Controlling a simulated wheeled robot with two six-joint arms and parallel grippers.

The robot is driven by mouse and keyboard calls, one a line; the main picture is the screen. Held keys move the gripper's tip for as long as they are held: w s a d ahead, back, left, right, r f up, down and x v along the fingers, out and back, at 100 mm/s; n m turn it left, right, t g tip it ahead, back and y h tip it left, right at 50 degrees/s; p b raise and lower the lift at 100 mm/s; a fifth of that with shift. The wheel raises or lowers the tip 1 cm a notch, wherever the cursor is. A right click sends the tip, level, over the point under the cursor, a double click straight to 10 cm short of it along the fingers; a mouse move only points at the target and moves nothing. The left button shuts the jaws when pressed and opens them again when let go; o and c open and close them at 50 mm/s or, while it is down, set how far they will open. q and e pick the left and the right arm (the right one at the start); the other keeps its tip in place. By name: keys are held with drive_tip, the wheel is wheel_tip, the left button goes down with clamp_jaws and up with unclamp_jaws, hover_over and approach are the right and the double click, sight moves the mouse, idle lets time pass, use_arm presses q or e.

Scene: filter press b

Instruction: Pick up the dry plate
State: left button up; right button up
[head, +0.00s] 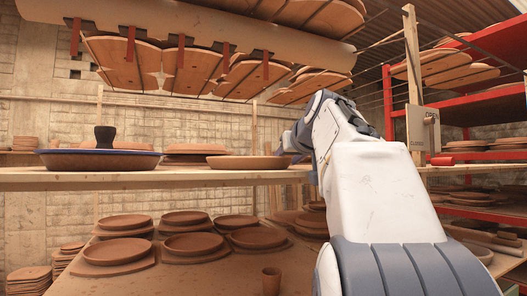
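Several terracotta plates show in the head view, and I cannot tell by look which one is the dry plate. A flat terracotta plate (248,162) lies on the wooden shelf at mid-height, just left of my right arm. More round plates (118,250) sit on thin boards on the lower level. My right arm comes in from the lower right and reaches up over the shelf. Its gripper (287,144) is mostly hidden behind the wrist, near the right end of the flat plate; its fingers cannot be made out. My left gripper is out of view.
A large blue-rimmed dish (98,160) with a dark knob-like object (105,136) stands on the shelf (200,179) at left. Stacked plates (195,150) sit behind. A wooden post (413,60) and red racks (490,105) stand at right.

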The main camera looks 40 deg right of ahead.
clamp_jaws()
drive_tip(key=shift+f, duration=0.1)
idle(1.4)
